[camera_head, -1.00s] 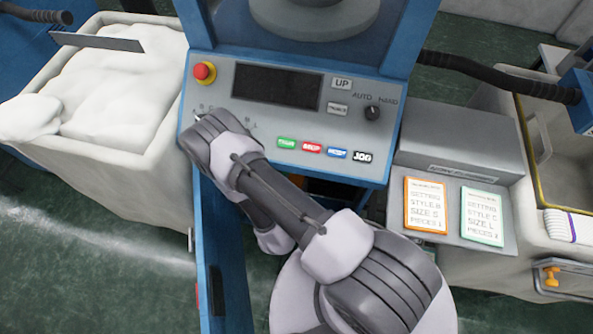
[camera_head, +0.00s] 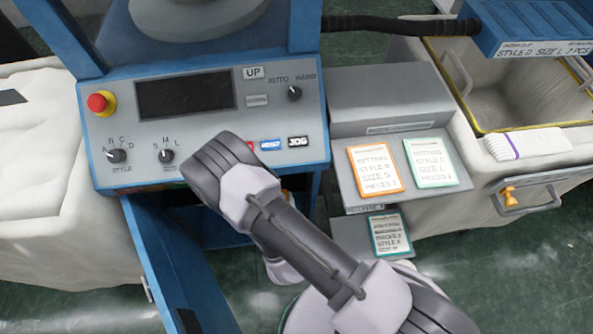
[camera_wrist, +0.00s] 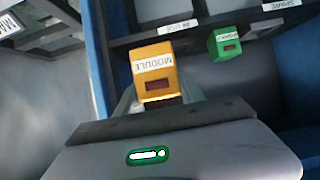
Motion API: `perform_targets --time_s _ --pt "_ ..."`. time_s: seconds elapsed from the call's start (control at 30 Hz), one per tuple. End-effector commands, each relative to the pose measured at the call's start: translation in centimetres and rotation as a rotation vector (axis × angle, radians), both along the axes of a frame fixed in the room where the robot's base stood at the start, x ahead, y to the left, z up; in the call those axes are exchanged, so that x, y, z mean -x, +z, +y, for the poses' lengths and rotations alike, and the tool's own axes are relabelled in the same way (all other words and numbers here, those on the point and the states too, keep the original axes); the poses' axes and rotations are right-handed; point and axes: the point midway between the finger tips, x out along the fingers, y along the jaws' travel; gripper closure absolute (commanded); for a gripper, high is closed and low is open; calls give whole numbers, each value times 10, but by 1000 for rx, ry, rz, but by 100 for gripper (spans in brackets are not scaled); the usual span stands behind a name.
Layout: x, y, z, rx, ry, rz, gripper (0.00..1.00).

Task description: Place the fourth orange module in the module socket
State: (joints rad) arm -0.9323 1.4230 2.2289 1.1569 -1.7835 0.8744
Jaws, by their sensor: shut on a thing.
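An orange module (camera_wrist: 154,66) with upside-down lettering and a dark window on its face is in the middle of the wrist view. My gripper (camera_wrist: 160,98) is shut on it; the fingers are mostly hidden behind the module and my wrist housing. A green module (camera_wrist: 226,44) sits to the right, by a dark shelf edge (camera_wrist: 120,42) with white labels. I cannot tell the module socket apart, nor whether the orange module touches it. In the head view my arm reaches down at the open blue cabinet, and my gripper and the modules are hidden.
The blue cabinet door (camera_head: 172,262) stands open left of my arm. The control panel (camera_head: 210,125) is above. A grey stand (camera_head: 455,195) with cards is to the right, beside a cream bin (camera_head: 490,95). A bin of white material (camera_head: 35,190) is at the left.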

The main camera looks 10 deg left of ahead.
Motion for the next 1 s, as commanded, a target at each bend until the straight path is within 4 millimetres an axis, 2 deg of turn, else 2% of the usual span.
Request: perform_targets --time_s 0.07,0.4,0.5,0.63,0.83,1.0 --pt "-12 -3 9 -5 3 -4 100" --pt "-110 -15 67 -5 3 -5 100" --pt "-127 -16 77 -3 1 -3 100" --pt "-135 -18 82 -1 4 -2 100" --pt "-135 -53 82 0 4 -1 100" --pt "-135 -49 82 -1 3 -1 100"
